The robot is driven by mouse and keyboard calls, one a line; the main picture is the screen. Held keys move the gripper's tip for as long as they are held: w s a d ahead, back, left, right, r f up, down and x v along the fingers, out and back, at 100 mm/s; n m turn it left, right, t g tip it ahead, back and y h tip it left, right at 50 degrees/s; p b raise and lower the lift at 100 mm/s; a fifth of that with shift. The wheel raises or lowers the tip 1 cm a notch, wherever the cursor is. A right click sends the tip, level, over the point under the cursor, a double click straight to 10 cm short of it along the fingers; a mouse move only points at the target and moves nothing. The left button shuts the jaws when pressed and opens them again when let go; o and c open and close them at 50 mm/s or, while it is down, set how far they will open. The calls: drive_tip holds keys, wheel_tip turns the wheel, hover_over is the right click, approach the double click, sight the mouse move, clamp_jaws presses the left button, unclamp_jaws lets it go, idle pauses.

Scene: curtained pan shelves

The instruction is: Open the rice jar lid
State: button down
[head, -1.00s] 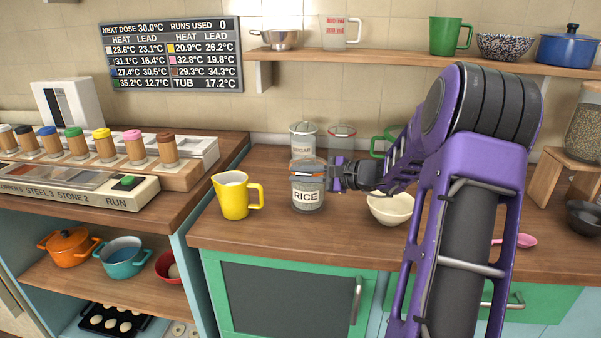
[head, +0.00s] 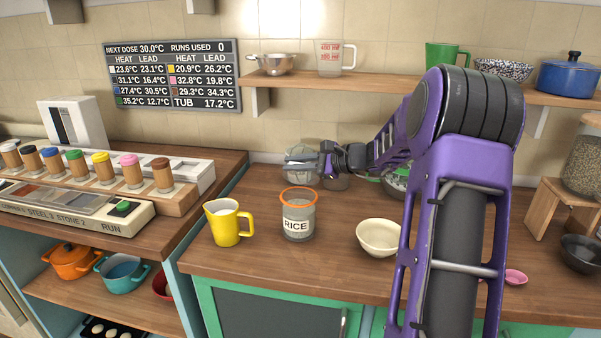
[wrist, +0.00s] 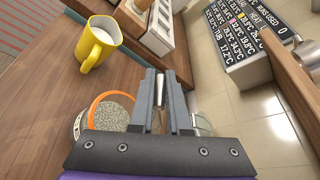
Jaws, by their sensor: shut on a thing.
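The rice jar (head: 298,222) stands upright on the counter, labelled RICE. Its top is uncovered, with an orange ring around the mouth. In the wrist view the open rice jar (wrist: 80,122) shows pale grains inside, left of my fingers. My gripper (head: 326,150) is behind and above the jar, apart from it. It is shut on a clear glass lid (head: 301,153), which overlaps the jars at the back, so its outline is hard to make out. In the wrist view my gripper's fingertips (wrist: 161,80) are close together around a small metallic piece.
A yellow jug (head: 228,224) stands left of the jar and a cream bowl (head: 379,238) right of it. Glass jars stand close behind, near the wall. A wooden shelf (head: 400,83) runs above. The counter's front strip is clear.

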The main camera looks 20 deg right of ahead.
drive_tip(key=w+d+m, duration=0.1)
drive_tip(key=w+d+r+g, duration=0.1)
drive_tip(key=w, duration=0.1)
drive_tip(key=w+d+r+m+p, duration=0.1)
drive_tip(key=shift+w+d+m+g+y, duration=0.15)
drive_tip(key=shift+w+m+g+y, duration=0.15)
drive_tip(key=shift+w, duration=0.1)
drive_tip(key=shift+w+d+f+m+g+y, duration=0.1)
drive_tip(key=shift+w+d+m+g+y, duration=0.25)
drive_tip(key=shift+w+d+m, duration=0.35)
drive_tip(key=shift+w+d+m+g+y, duration=0.15)
drive_tip(key=shift+w+d+m+g, duration=0.3)
drive_tip(key=shift+w+m, duration=0.35)
drive_tip(key=shift+w, duration=0.1)
drive_tip(key=c, duration=0.9)
unclamp_jaws()
drive_tip(key=shift+d, duration=0.1)
drive_tip(key=v, duration=1.7)
drive_tip(key=shift+d, duration=0.1)
